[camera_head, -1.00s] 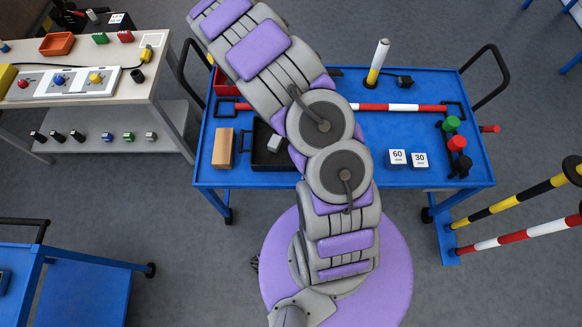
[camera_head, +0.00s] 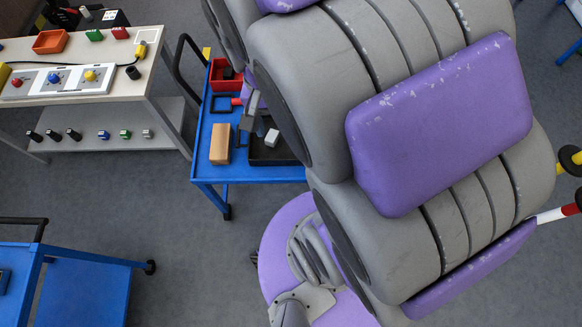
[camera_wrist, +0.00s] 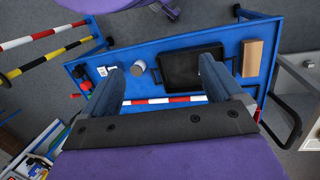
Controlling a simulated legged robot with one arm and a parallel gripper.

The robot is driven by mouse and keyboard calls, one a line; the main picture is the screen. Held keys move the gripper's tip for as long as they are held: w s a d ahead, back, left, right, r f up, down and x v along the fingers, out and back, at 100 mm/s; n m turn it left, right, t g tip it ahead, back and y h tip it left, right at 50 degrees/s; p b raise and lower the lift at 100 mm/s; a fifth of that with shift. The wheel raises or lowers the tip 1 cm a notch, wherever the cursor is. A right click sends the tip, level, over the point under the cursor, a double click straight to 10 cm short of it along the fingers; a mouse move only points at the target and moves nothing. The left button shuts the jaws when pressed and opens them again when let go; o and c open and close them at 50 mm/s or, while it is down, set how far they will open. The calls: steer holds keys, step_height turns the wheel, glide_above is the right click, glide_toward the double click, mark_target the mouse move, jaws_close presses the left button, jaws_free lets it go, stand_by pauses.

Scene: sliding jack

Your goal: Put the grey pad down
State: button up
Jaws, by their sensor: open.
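In the head view a small pale grey block (camera_head: 271,137), which looks like the grey pad, shows at the black tray (camera_head: 262,153) on the blue table. My gripper (camera_wrist: 163,70) is open in the wrist view, its two fingers wide apart above the table with nothing held between them. The right finger overlaps the tray's edge in that picture, and I cannot make out the grey block there. In the head view a grey part of my gripper shows just above the block; whether they touch I cannot tell.
A tan block (camera_head: 220,144) stands left of the tray, and a red bin (camera_head: 224,77) is behind. The wrist view shows a grey cylinder (camera_wrist: 138,68), number cards and a red-white bar (camera_wrist: 165,101). My arm hides much of the table in the head view.

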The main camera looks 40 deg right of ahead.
steer(key=s+a+n+y, duration=0.1)
steer(key=s+a+n, duration=0.4)
steer(key=s, duration=0.5)
steer(key=n, duration=0.2)
steer(key=shift+r+n+t, duration=0.3)
steer(key=shift+r+n, duration=0.05)
steer(key=shift+n, duration=0.05)
